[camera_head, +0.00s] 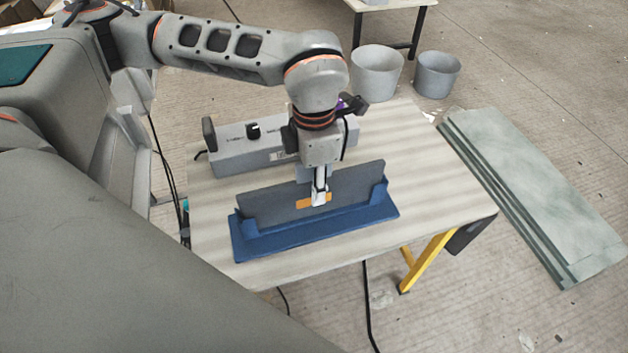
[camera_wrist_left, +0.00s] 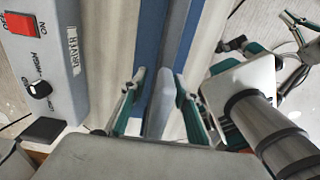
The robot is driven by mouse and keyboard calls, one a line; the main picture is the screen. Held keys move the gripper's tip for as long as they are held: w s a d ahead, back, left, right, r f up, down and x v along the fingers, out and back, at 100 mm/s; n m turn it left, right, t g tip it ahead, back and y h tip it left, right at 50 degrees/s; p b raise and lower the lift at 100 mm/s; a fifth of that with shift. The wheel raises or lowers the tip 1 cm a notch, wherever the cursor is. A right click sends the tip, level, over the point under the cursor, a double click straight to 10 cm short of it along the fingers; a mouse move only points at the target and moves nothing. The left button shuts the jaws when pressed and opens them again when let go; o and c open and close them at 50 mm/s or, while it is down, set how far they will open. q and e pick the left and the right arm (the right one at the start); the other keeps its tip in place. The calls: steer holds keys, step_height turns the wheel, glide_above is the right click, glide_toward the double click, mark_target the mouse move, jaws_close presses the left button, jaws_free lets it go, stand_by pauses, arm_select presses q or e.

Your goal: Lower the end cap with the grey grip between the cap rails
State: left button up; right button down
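A dark grey upright plate (camera_head: 350,188) stands along a long blue base (camera_head: 315,230) on the table. Blue raised ends flank it; I cannot tell how deep it sits. An orange patch (camera_head: 306,203) shows low on its near face. My left gripper (camera_head: 320,197) points down over the plate's middle. In the left wrist view, its teal fingers (camera_wrist_left: 160,88) stand either side of a pale grey piece (camera_wrist_left: 158,115), probably the grip. Whether they touch it is unclear. Blue strips (camera_wrist_left: 149,30) run beyond it.
A grey control box (camera_head: 232,157) with a black knob stands behind the plate; its red switch (camera_wrist_left: 20,24) shows in the left wrist view. The table (camera_head: 440,190) is clear to the right. Two grey buckets (camera_head: 377,72) and stacked greenish boards (camera_head: 540,195) are on the floor.

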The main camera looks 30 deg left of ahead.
arm_select(q)
step_height(320, 180, up, 12)
steer(key=shift+r, duration=0.1)
stand_by(0.6)
stand_by(0.4)
